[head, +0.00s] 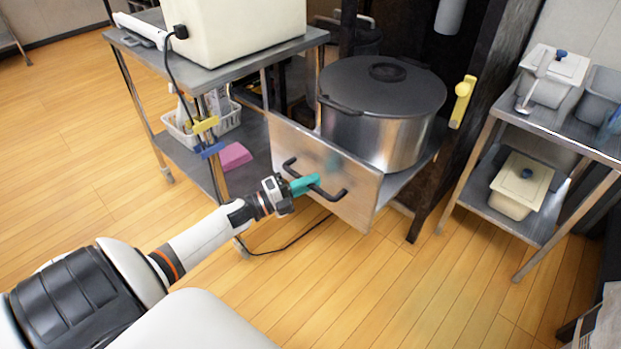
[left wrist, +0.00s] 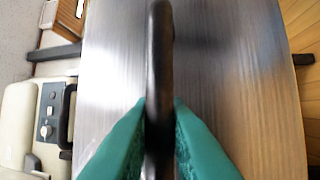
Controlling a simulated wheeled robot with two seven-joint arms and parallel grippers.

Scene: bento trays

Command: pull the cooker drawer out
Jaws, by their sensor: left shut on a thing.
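The cooker drawer (head: 281,143) has a flat metal front and carries a large steel pot with a dark lid (head: 384,85). The drawer stands out from its bay, with the pot on its shelf. A dark bar handle (head: 333,195) runs across the front. My left gripper (head: 306,184), with teal fingers, is shut on this handle near its middle. In the left wrist view the handle (left wrist: 159,60) lies between the two teal fingertips (left wrist: 159,115), and the metal front (left wrist: 220,70) fills the background. My right gripper is in neither view.
A metal cart (head: 218,74) with a cream appliance (head: 235,28) on top stands left of the drawer. A dark cable (head: 290,243) trails on the floor below. A metal shelf (head: 572,145) with containers stands at right.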

